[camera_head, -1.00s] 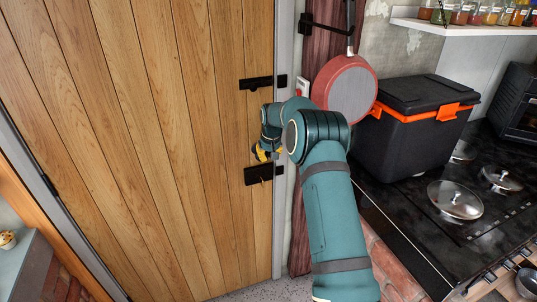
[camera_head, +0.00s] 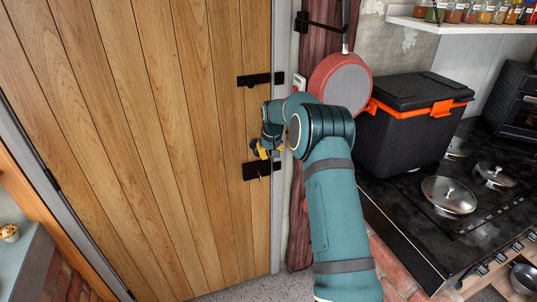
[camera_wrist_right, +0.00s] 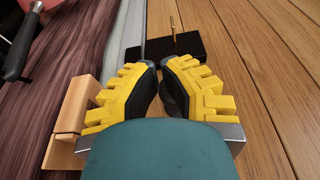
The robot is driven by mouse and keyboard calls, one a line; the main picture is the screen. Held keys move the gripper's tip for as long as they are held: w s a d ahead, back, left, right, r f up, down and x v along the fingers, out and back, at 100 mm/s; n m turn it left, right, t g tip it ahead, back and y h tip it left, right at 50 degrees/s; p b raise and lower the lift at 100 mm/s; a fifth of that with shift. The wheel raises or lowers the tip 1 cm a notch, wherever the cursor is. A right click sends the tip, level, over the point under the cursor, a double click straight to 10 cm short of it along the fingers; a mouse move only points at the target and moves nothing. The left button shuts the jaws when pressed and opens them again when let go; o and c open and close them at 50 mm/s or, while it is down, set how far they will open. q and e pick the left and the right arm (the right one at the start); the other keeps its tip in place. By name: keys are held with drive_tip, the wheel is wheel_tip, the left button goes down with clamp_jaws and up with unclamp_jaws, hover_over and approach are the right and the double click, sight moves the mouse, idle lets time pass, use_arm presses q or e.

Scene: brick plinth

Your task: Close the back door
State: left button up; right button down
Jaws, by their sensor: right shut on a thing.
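The back door (camera_head: 150,130) is made of vertical wooden planks and fills the left half of the head view. Its right edge lies along the grey frame (camera_head: 281,230), with no clear gap showing. Black fittings sit at that edge, an upper one (camera_head: 253,79) and a lower plate (camera_head: 256,170). My right gripper (camera_head: 265,150), with yellow fingers, is at the door between these fittings. My left gripper is not in view.
Right of the frame hang a dark red curtain (camera_head: 299,225) and a red pan (camera_head: 340,82). A black cooler box (camera_head: 415,135) with orange latches stands on the dark hob counter (camera_head: 400,215), beside glass lids. A ledge (camera_head: 30,265) is at lower left.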

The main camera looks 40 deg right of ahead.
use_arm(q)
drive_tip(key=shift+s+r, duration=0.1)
use_arm(e)
drive_tip(key=v, duration=0.9)
drive_tip(key=shift+s+r, duration=0.3)
drive_tip(key=shift+s, duration=0.2)
drive_tip(key=s+a+f+n+y+b, duration=0.2)
drive_tip(key=s+a+f+y, duration=0.15)
drive_tip(key=a+f, duration=1.8)
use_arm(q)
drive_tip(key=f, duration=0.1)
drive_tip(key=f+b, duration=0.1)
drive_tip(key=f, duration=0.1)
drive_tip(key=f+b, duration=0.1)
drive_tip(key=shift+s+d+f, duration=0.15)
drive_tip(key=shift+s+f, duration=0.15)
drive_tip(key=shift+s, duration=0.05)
use_arm(e)
drive_tip(key=s+a+f, duration=0.4)
drive_tip(key=s+a, duration=0.2)
drive_tip(key=s, duration=0.1)
drive_tip(key=s+a+f+y, duration=0.1)
drive_tip(key=s+a+f, duration=0.2)
drive_tip(key=s+a, duration=0.3)
drive_tip(key=s+a+f+g, duration=0.1)
drive_tip(key=s+a+f, duration=0.3)
drive_tip(key=s, duration=0.6)
drive_tip(key=shift+a+f, duration=0.35)
drive_tip(key=shift+a, duration=0.65)
